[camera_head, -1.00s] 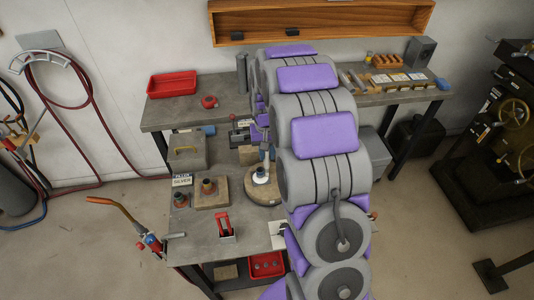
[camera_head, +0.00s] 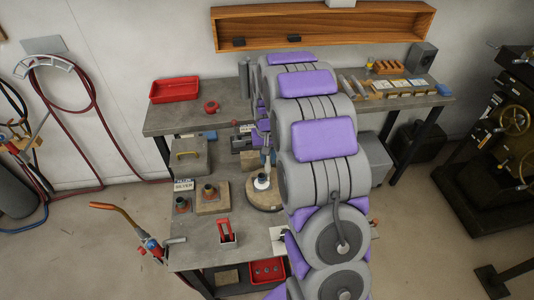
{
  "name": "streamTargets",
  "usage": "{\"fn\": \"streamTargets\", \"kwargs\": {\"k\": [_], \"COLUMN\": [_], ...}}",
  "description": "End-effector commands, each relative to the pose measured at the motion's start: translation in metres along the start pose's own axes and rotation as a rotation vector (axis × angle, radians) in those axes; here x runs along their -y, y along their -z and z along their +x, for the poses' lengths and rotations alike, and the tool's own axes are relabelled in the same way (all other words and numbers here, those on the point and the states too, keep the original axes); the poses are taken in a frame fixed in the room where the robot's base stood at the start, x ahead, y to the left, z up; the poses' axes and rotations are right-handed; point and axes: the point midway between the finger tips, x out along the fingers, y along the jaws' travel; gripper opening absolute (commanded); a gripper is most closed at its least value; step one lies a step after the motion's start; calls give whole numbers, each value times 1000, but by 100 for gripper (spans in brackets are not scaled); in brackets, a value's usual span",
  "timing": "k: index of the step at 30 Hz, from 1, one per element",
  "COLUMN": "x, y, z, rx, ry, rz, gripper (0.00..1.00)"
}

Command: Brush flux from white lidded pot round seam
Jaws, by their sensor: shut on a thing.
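A small white round pot (camera_head: 262,182) stands on a round tan board (camera_head: 270,200) near the middle of the bench. It has a darker upright part at its centre; I cannot tell whether its lid is on. My gripper (camera_head: 265,146) is just above and behind the pot, largely hidden by my arm. It is shut on a slim tool, taken to be the brush, of which only a small blue and grey part shows. I cannot tell whether its tip touches the pot. A pipe fitting (camera_head: 209,192) stands on a tan block (camera_head: 212,205) to the left; no seam can be made out.
A torch (camera_head: 150,247) sits at the front left edge. A red tray (camera_head: 174,89) lies behind. My arm hides the bench's right side.

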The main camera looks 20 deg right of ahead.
Motion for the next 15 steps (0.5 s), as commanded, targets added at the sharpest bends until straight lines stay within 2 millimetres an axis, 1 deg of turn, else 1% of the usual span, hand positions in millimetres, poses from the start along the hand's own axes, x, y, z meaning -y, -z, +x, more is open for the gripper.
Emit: {"fn": "streamTargets", "kwargs": {"k": [3, 9, 15], "x": [0, 0, -1], "y": [-7, -10, -18], "z": [0, 1, 1], "rx": [2, 3, 2], "ry": [0, 0, 0], "rz": [0, 0, 0], "gripper": [0, 0, 0]}}
